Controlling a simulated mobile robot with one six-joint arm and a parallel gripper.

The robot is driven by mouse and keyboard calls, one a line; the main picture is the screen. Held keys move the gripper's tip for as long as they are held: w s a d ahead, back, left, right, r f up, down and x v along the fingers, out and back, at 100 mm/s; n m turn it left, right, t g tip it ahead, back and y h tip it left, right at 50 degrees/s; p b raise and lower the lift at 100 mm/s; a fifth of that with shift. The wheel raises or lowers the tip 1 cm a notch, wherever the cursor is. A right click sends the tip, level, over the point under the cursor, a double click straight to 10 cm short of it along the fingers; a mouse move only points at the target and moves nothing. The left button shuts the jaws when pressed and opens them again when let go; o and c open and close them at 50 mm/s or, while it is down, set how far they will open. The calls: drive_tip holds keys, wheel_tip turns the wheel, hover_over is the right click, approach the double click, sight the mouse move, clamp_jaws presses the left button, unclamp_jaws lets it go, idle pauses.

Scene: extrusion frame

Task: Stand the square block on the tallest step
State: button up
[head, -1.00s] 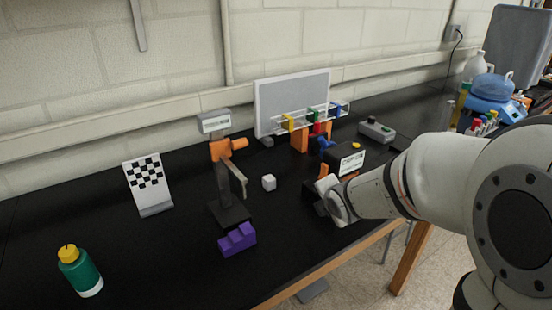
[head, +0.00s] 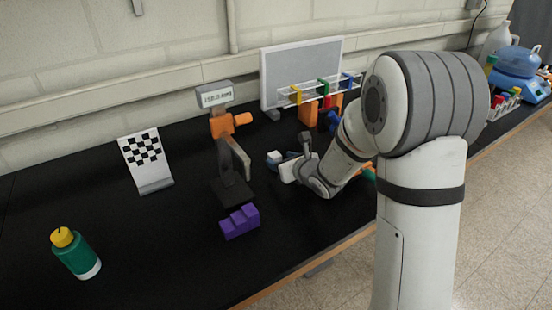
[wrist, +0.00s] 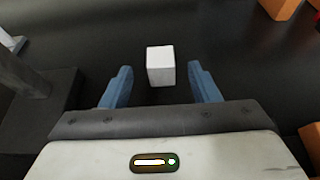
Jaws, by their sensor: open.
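The square block, a small white cube (head: 273,155), sits on the black table right of the dark stand. It also shows in the wrist view (wrist: 160,66), just ahead of and roughly centred between two blue fingers. My gripper (head: 287,157) is open and empty, low over the table right beside the block; in the wrist view its fingers (wrist: 160,84) are spread wider than the block. In the head view my gripper partly hides the block's right side. The purple steps (head: 239,223) stand nearer the camera, rising to the tallest step at the right, with nothing on them.
A stand with an orange clamp (head: 222,126) and dark base (head: 232,189) rises left of the block, behind the steps. A checkered board (head: 145,160) and green bottle (head: 76,254) stand left. A tube rack (head: 318,91) is behind.

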sight(278, 159)
drive_tip(key=shift+f+p+x, duration=0.25)
drive_tip(key=shift+p+x, duration=0.7)
drive_tip(key=shift+x, duration=1.75)
drive_tip(key=shift+d, duration=0.15)
drive_tip(key=shift+s, duration=0.1)
drive_tip(key=shift+c, duration=0.3)
drive_tip(key=c, duration=1.1)
drive_tip(key=shift+r, duration=0.15)
